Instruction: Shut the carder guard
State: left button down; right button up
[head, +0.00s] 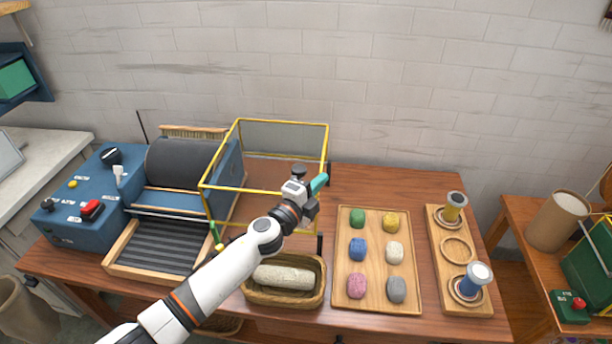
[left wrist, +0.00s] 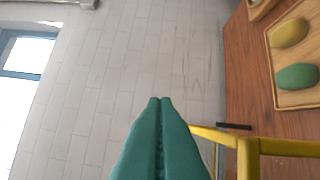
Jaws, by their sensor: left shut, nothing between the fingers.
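The carder (head: 90,205) is a blue machine with a dark drum (head: 182,162) at the left of the table. Its guard (head: 284,122) is a yellow box frame with see-through panels. The guard stands open to the right of the drum, which is uncovered. My left gripper (head: 320,183) is shut and empty, with teal fingers at the guard's right side. In the left wrist view its fingers (left wrist: 160,105) are together, with the yellow guard frame (left wrist: 285,147) close to their right. I cannot tell whether they touch it. My right gripper is out of view.
A wicker basket (head: 250,293) with a pale roll stands below my left arm. A wooden tray (head: 376,304) of several coloured wool lumps and a rack (head: 437,225) with two spools lie to the right. Bare table shows behind the tray.

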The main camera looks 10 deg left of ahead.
aim_at(243, 182)
pick_arm(q)
jog(key=shift+w+a+f, duration=0.2)
jog(key=shift+w+a, duration=0.7)
jog(key=shift+a, duration=0.8)
jog(key=shift+a, duration=0.25)
jog(key=a, duration=0.5)
jog(key=a+b, duration=0.1)
jog(key=a, duration=0.4)
jog(key=a+b, duration=0.1)
jog(key=a, duration=0.5)
jog(key=shift+w+f, duration=0.25)
jog(key=shift+w, duration=0.05)
jog(key=a+b, duration=0.5)
jog(key=a, duration=0.9)
jog(key=shift+w+a+r, duration=0.15)
jog(key=shift+w+r, duration=0.1)
jog(key=shift+r, duration=0.05)
